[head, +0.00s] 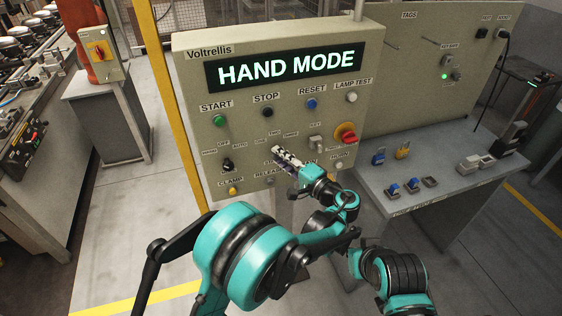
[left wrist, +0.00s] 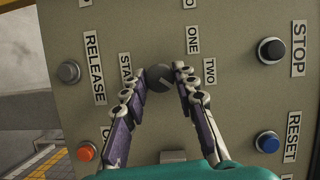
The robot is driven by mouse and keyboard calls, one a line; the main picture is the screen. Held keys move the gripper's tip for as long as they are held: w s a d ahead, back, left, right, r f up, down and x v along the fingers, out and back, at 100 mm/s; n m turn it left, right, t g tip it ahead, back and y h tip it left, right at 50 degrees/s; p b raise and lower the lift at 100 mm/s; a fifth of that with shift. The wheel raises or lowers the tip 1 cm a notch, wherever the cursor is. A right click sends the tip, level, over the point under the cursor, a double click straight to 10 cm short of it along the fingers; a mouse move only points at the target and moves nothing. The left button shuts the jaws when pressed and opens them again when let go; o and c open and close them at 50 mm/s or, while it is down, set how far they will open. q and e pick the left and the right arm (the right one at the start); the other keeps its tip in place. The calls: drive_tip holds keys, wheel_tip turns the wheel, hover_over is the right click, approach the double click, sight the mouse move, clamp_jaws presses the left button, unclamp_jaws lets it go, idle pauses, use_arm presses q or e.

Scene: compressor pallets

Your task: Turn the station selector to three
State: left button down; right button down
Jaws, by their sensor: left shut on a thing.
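The station selector is a dark round knob (left wrist: 158,76) on the cream panel, in the left wrist view. The ONE (left wrist: 192,40) and TWO (left wrist: 209,72) labels show beside it; a label starting STA (left wrist: 125,72) is partly covered by a finger. No THREE label can be read. My left gripper (left wrist: 159,80) is shut on the knob, one fingertip on each side. Which label the knob points to cannot be made out. In the head view my left gripper (head: 280,153) reaches the lower middle of the panel and hides the selector. My right gripper is not in view.
The panel display (head: 287,67) reads HAND MODE. A grey table (head: 440,205) with small parts stands to the right.

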use_arm(q)
drive_tip(key=shift+m, duration=0.5)
drive_tip(key=c, duration=1.2)
unclamp_jaws()
drive_tip(key=shift+f, duration=0.1)
